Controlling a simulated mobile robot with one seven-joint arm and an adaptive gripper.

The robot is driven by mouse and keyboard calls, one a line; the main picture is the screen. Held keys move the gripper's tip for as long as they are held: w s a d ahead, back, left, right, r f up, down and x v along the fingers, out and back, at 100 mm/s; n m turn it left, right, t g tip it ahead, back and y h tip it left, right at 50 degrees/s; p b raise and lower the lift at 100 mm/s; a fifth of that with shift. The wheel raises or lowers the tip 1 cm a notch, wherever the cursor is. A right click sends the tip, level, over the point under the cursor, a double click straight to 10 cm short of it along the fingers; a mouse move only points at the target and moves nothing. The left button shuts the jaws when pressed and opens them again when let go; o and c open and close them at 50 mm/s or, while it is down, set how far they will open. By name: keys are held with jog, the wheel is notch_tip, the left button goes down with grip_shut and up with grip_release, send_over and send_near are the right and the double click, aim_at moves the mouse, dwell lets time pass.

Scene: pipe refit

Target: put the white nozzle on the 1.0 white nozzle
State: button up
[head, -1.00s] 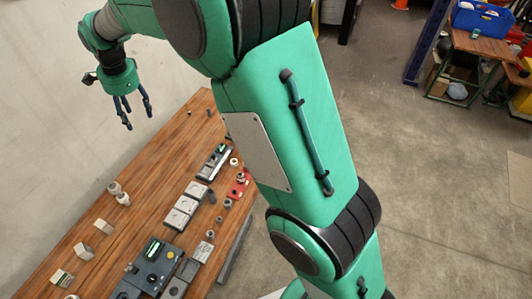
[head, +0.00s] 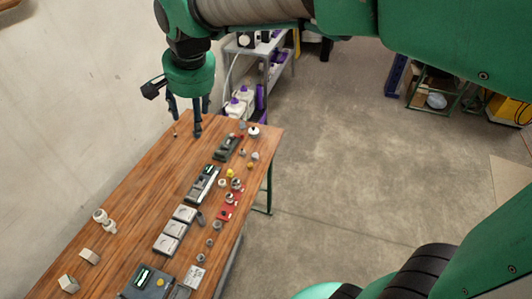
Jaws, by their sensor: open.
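My gripper (head: 193,122) is open and empty, its dark fingers pointing down over the far end of the wooden table (head: 150,185). Several small pale and grey fittings lie on the table, too small for me to read any 1.0 mark or tell which are the white nozzles. A white-topped round piece (head: 253,132) stands near the far right corner, to the right of the gripper. A small whitish ring-like piece (head: 222,183) lies beside the dark device.
A dark device (head: 203,184), a smaller dark device (head: 227,148), a red plate (head: 228,205) with fittings and grey square boxes (head: 173,230) line the table's right half. A wall borders the left. A shelf (head: 262,65) stands behind.

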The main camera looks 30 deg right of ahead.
jog(key=s+d+f+n, duration=0.1)
jog(key=s+d, duration=0.3)
jog(key=s, duration=0.4)
jog(key=s+d+f+n+t, duration=0.1)
jog(key=s+d+n, duration=0.2)
jog(key=s, duration=0.4)
jog(key=s+d+f+n, duration=0.1)
jog(key=s+d+n, duration=0.1)
jog(key=s+d, duration=0.3)
jog(key=s, duration=0.3)
jog(key=shift+s+f+t+h, duration=0.3)
jog(key=shift+f+t+h, duration=0.1)
notch_tip(320, 180, down, 9)
jog(key=b, duration=0.9)
